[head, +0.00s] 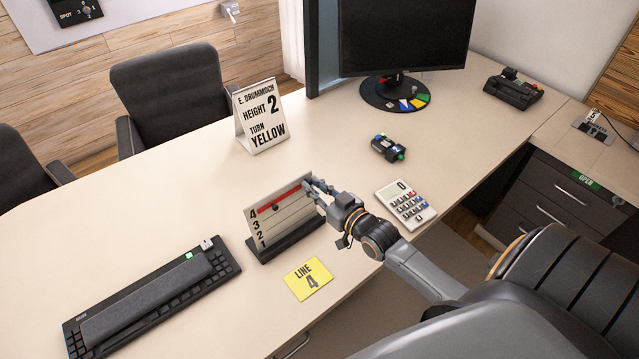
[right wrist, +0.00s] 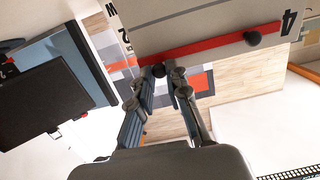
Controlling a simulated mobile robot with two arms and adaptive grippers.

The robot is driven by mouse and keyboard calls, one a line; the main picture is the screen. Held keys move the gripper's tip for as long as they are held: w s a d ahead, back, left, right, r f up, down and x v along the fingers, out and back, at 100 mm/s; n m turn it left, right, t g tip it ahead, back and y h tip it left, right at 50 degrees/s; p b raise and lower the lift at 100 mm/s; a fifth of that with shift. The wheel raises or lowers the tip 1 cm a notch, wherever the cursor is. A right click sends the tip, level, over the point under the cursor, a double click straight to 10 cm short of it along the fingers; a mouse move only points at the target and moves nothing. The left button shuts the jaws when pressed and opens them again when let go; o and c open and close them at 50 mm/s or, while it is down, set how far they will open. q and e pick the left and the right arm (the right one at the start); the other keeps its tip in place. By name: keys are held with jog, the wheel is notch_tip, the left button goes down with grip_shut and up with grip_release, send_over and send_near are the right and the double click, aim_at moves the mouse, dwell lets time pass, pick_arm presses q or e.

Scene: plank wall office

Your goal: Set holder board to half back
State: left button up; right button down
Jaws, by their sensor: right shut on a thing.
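The holder board (head: 279,214) is a pale upright board in a dark base (head: 290,243) on the desk, leaning a little. It has lines numbered 1 to 4 and a red bar (head: 278,201) along line 4. The board also shows in the right wrist view (right wrist: 205,30), with the red bar (right wrist: 215,46) and a black knob (right wrist: 252,38) near the 4. My right gripper (head: 312,186) is at the board's upper right end. In the right wrist view its fingers (right wrist: 160,84) close around a second black knob (right wrist: 158,71) at the bar's end. My left gripper is out of view.
A yellow "LINE 4" card (head: 308,279) lies in front of the board. A keyboard (head: 150,303) is at left, a calculator (head: 406,203) at right. A sign (head: 261,117) reads "HEIGHT 2, TURN YELLOW". A monitor (head: 405,35) stands behind.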

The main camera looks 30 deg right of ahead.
aim_at(309, 181)
jog(key=w+p, duration=0.1)
jog(key=w+g, duration=0.1)
jog(key=w, duration=0.1)
jog(key=shift+a+r+p, duration=0.1)
jog(key=shift+r+p, duration=0.1)
jog(key=shift+p, duration=0.15)
jog(key=shift+w+f, duration=0.15)
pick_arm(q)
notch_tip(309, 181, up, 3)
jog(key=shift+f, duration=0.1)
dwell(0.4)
pick_arm(e)
jog(key=c, duration=1.3)
grip_release()
